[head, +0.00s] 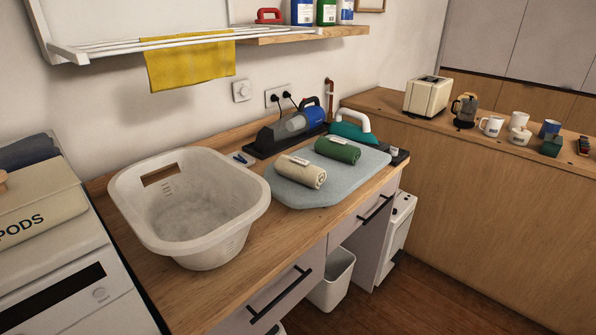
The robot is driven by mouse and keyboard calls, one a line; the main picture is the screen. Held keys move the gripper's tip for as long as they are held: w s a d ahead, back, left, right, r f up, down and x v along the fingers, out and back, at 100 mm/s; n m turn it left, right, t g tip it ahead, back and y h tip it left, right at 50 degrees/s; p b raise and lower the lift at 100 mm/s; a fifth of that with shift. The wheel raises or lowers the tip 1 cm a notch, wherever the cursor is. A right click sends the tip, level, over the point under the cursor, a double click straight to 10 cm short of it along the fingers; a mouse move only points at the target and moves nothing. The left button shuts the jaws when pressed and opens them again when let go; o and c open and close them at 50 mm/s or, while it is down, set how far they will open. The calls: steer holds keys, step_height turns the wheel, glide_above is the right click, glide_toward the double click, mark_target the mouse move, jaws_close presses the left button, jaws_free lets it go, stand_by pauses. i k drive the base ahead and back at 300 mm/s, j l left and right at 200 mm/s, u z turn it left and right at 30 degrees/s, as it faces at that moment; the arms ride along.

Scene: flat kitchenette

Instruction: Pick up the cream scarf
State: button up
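The cream scarf (301,172) is a rolled bundle with a pale label band. It lies on the front left part of the grey-blue ironing mat (330,192), on the wooden counter. A green rolled scarf (338,150) lies behind it to the right on the same mat, close beside it. My gripper is not in view.
A white laundry basket (235,215) stands left of the mat. Behind the mat are a handheld vacuum (290,128) in a dark dock and a teal iron (352,129). A yellow cloth (190,62) hangs from the rack above. The mat's front part is bare.

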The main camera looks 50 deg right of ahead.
mark_target(300, 170)
steer(key=z, duration=0.7)
